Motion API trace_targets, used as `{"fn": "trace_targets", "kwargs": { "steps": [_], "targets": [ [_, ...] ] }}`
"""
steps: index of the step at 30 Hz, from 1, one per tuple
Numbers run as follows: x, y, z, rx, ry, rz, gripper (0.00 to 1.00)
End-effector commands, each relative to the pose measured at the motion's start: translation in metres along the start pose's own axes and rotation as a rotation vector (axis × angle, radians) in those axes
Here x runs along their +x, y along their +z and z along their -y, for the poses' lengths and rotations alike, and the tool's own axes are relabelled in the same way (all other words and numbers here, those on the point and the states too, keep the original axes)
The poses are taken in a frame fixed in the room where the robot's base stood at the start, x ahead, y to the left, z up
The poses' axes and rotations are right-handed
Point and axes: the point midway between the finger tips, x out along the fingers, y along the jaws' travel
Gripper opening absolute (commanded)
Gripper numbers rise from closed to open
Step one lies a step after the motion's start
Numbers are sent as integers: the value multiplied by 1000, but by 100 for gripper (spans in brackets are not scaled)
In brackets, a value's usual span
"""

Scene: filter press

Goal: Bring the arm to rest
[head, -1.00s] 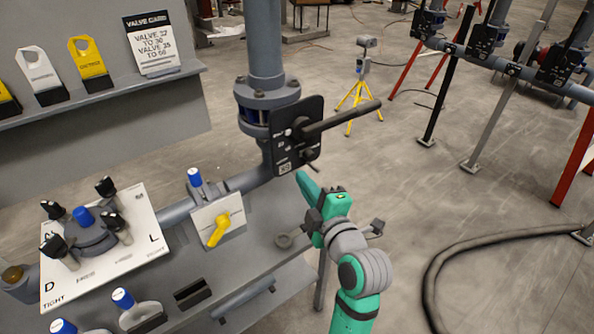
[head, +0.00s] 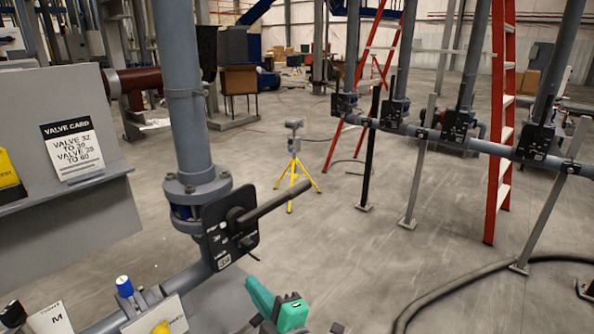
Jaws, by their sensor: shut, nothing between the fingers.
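My green arm (head: 292,314) shows only at the bottom edge of the head view, right of the bench and below the valve with the black plate (head: 230,228). The rest of the arm is cut off by the frame. My gripper's fingers cannot be made out in this view. The arm's visible part appears apart from the valve's dark lever handle (head: 272,204), which points up and to the right.
A valve card (head: 71,146) stands on the grey shelf at left. A blue-capped part (head: 124,287) sits near the pipe below. A yellow tripod (head: 293,172), a red ladder (head: 500,140) and a valve row (head: 458,126) stand beyond. A hose (head: 420,303) lies at right. Open floor lies between.

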Motion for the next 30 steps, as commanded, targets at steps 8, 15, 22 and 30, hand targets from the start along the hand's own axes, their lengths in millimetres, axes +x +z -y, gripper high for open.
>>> {"fn": "trace_targets", "kwargs": {
  "steps": [8, 15, 22, 30],
  "targets": [
    [-24, 32, 75, 346, 59, 156, 0],
    [-64, 50, 140, 612, 134, 296, 0],
    [-116, 56, 196, 814, 216, 416, 0],
    [-186, 45, 248, 992, 314, 521, 0]
  ]
}}
